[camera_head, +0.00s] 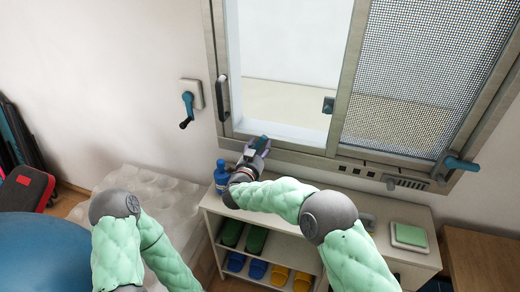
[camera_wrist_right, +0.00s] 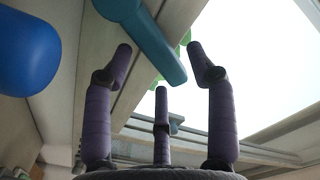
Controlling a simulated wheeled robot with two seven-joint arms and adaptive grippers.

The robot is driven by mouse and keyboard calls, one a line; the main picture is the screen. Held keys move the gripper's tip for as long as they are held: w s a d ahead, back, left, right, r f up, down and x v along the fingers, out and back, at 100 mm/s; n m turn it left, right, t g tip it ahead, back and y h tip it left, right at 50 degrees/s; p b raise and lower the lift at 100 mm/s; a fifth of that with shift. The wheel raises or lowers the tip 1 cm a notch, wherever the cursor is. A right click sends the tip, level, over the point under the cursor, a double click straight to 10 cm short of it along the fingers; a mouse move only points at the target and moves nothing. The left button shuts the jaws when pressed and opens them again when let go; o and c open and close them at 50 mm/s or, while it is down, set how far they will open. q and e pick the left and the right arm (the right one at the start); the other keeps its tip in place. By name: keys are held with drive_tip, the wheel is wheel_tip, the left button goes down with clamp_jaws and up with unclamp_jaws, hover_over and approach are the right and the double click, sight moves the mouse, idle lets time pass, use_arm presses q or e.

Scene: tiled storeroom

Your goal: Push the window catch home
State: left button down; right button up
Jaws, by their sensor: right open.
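A teal lever, seemingly the window catch, shows in the right wrist view (camera_wrist_right: 150,40), slanting between the spread fingertips of my right gripper (camera_wrist_right: 163,65). I cannot tell whether they touch. In the head view my right gripper (camera_head: 258,147) is open at the lower left corner of the window frame (camera_head: 290,152). It mostly hides the lever there. Another teal handle (camera_head: 460,164) sits on the frame's lower right, and a small teal fitting (camera_head: 328,105) on the middle upright. My left arm shows at lower left, but its gripper is out of view.
A blue bottle (camera_head: 221,177) stands close beside my right gripper on the shelf unit (camera_head: 290,230). A teal crank (camera_head: 187,105) is on the wall left of the window. A green sponge-like block (camera_head: 410,235) lies at right. A large blue ball (camera_head: 40,255) is at lower left.

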drive_tip(key=shift+w, duration=0.2)
clamp_jaws()
drive_tip(key=shift+d, duration=0.1)
